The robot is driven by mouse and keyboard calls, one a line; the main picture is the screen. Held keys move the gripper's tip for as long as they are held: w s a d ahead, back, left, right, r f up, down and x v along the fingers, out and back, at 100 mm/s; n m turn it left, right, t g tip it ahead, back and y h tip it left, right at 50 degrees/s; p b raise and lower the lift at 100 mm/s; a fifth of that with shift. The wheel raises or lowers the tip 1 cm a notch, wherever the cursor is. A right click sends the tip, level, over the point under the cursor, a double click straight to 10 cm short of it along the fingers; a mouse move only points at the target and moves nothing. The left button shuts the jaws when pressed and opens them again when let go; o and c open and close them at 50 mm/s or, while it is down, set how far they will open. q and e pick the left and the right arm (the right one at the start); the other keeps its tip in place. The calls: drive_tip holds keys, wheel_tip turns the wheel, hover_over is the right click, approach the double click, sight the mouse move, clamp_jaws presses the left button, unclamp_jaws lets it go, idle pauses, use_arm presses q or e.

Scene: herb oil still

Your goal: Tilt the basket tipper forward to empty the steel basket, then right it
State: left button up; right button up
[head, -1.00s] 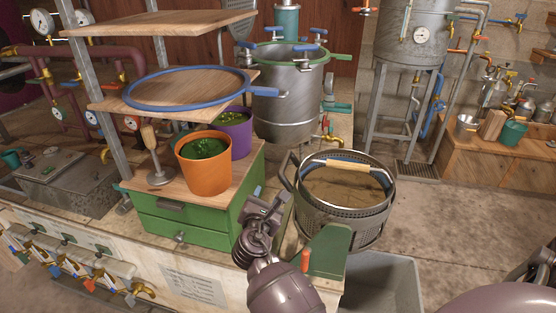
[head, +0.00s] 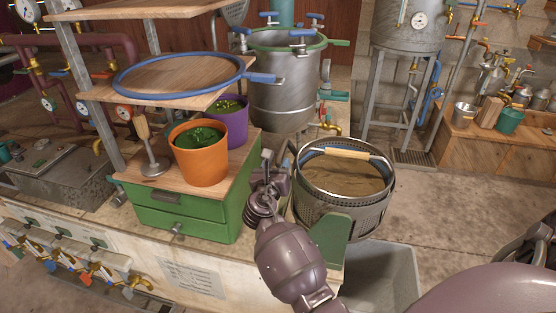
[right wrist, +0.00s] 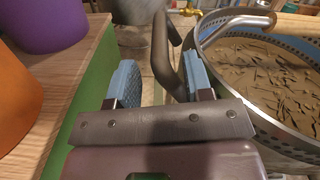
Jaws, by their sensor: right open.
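The steel basket (head: 346,207) sits upright in the tipper, with perforated walls, a blue-and-wood handle (head: 347,153) across its top, and brown, shredded matter (head: 345,176) inside. The tipper's green side plate (head: 331,238) stands at the near side of the basket. A dark bent bar (head: 292,153), which looks like the tipper's handle, rises at the basket's left. My right gripper (head: 270,172) is open at that bar. In the right wrist view, the bar (right wrist: 163,45) runs between the blue finger pads, closer to the right one, and the basket rim (right wrist: 222,85) is at the right. My left gripper is not in view.
A green drawer cabinet (head: 190,218) with an orange pot (head: 202,162) and a purple pot (head: 233,125) stands close to my gripper's left. A grey bin (head: 385,280) is below the basket. A large steel vessel (head: 282,95) stands behind.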

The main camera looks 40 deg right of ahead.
sight(279, 159)
drive_tip(key=shift+x, duration=1.7)
drive_tip(key=shift+c, duration=0.3)
drive_tip(key=shift+r, duration=0.1)
clamp_jaws()
